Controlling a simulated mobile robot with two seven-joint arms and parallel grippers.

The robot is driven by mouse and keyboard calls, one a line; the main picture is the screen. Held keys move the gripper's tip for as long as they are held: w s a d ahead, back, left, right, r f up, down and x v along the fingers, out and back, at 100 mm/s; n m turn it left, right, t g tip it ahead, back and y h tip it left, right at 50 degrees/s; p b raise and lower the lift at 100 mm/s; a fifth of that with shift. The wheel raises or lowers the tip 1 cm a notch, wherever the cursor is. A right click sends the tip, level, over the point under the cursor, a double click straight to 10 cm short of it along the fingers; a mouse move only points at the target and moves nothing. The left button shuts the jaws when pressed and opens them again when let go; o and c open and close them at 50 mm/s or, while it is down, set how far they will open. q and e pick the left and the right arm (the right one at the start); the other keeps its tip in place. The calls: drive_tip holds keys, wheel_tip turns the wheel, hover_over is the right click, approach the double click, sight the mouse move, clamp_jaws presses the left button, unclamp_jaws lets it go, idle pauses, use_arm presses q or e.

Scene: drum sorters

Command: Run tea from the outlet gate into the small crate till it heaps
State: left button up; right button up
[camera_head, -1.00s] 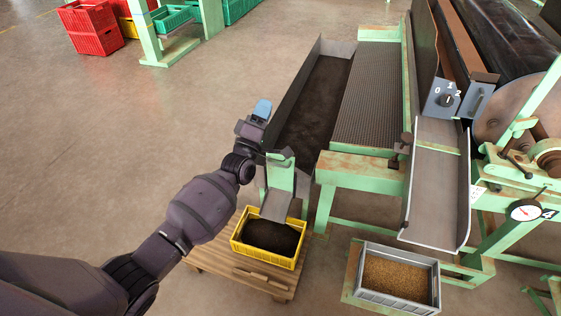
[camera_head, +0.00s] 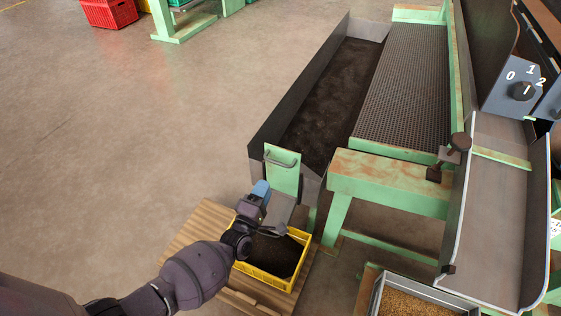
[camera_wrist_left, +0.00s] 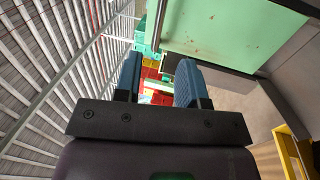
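The outlet gate (camera_head: 282,172) is a green plate with a grey bar handle at the front end of the dark tea trough (camera_head: 325,105). A metal chute (camera_head: 279,212) slopes from below it towards the small yellow crate (camera_head: 263,281). Dark tea (camera_head: 275,257) lies in the crate; my arm hides part of it. My left gripper (camera_head: 261,188) is in front of the gate, low and just left of the chute. In the left wrist view its blue fingers (camera_wrist_left: 160,75) are apart and empty, with the green gate plate (camera_wrist_left: 225,35) beyond. My right gripper is out of view.
The yellow crate stands on a wooden pallet (camera_head: 200,233). A grey crate (camera_head: 428,297) of brown material is at the lower right, under a wide metal chute (camera_head: 500,215). A green frame (camera_head: 390,183) and a switch box (camera_head: 512,92) stand right. The floor at left is clear.

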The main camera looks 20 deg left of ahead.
sight(278, 162)
use_arm(q)
drive_tip(key=shift+w+d+r+b, duration=0.1)
drive_tip(key=shift+w+r+b, duration=0.2)
drive_tip(key=shift+w, duration=1.35)
drive_tip(key=shift+w+d+r+b, duration=0.1)
drive_tip(key=shift+w+r+b, duration=0.2)
drive_tip(key=shift+w, duration=1.4)
drive_tip(key=shift+w+r+b, duration=0.2)
drive_tip(key=shift+w+r, duration=0.2)
drive_tip(key=shift+w, duration=1.25)
clamp_jaws()
